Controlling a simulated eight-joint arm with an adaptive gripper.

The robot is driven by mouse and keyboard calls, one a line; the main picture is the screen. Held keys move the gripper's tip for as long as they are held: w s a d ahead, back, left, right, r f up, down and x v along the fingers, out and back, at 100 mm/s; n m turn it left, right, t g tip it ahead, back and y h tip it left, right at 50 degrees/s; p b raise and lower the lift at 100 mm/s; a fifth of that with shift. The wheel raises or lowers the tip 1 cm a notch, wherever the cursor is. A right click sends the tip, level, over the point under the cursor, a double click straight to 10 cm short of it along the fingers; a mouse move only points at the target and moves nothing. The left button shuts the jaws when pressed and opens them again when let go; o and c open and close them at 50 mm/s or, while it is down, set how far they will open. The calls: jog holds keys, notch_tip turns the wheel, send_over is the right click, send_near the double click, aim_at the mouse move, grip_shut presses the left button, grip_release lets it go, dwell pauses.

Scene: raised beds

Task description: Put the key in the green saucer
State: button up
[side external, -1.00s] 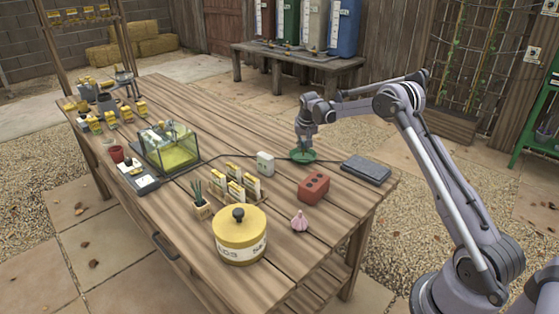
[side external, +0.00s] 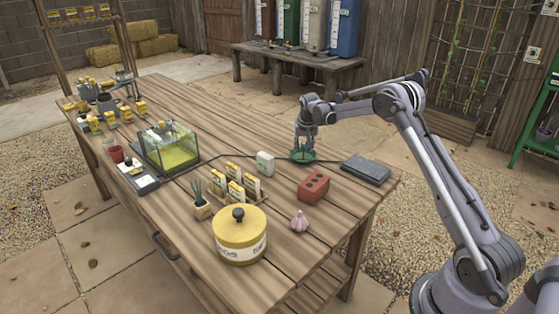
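The green saucer (side external: 302,160) lies on the wooden table, toward its far right part. My gripper (side external: 303,151) points down directly over the saucer, with its fingertips at or just above it. The fingers look spread apart, one to each side of the saucer's middle. I cannot make out the key; it may be hidden by the fingers or too small to see.
A yellow pot (side external: 239,238), a garlic bulb (side external: 299,222), seed packets (side external: 240,182) and a glass tank (side external: 168,150) stand farther off.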

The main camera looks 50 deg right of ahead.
jog(key=v, duration=1.1)
jog(key=s+a+r+n+t+y, duration=0.1)
jog(key=s+a+r+n, duration=0.1)
jog(key=s+a+r, duration=0.5)
jog(key=s+a+r+n+t, duration=0.1)
jog(key=s+a+r+n, duration=0.15)
jog(key=s+a, duration=0.45)
jog(key=s+a+f+n+t+y, duration=0.1)
jog(key=s+a+f+n, duration=0.1)
jog(key=s+a, duration=0.5)
jog(key=s+a+f+n+t+y, duration=0.1)
jog(key=s+a+f+n, duration=0.1)
jog(key=s+a, duration=0.5)
jog(key=shift+s+f, duration=0.4)
jog(key=shift+s, duration=0.4)
